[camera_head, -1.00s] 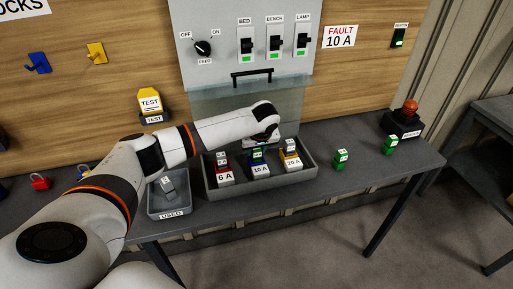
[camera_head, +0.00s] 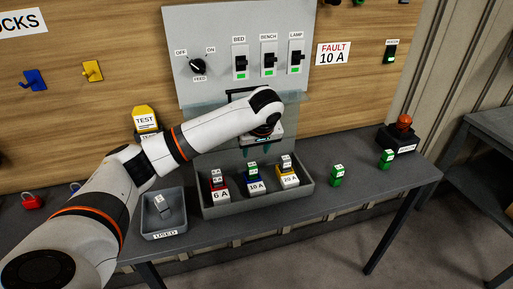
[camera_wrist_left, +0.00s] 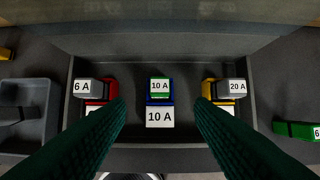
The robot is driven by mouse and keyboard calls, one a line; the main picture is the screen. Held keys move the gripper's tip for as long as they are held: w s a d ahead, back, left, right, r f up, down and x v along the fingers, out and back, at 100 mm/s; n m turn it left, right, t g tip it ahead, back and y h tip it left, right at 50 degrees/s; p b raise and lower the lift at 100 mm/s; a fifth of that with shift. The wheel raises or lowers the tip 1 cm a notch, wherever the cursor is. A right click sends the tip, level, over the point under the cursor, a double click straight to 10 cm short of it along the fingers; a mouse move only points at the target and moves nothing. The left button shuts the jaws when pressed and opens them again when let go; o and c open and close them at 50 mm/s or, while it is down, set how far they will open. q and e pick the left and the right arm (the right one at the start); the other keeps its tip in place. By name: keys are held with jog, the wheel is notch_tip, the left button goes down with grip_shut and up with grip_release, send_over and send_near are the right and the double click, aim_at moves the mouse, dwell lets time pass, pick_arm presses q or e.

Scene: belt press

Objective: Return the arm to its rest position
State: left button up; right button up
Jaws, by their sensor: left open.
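My left arm comes in from the left in the head view, and its gripper (camera_head: 258,150) hangs above the back of the grey fuse tray (camera_head: 262,206), just in front of the panel. In the left wrist view the two green fingers (camera_wrist_left: 160,112) are spread apart with nothing held between them. Below the gap sits a fuse marked 10 A (camera_wrist_left: 160,88) in the blue holder (camera_head: 253,174). The red 6 A holder (camera_head: 218,182) and the yellow 20 A holder (camera_head: 288,173) stand to either side, each with a fuse. My right gripper is not in view.
The panel (camera_head: 215,80) with switches and a handle rises close behind the gripper. A USED bin (camera_head: 165,233) holding a grey fuse and a TEST block (camera_head: 145,120) are left. Green fuses (camera_head: 337,175) and an orange beacon (camera_head: 403,123) are right.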

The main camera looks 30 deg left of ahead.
pick_arm(q)
jog(key=shift+v, duration=0.75)
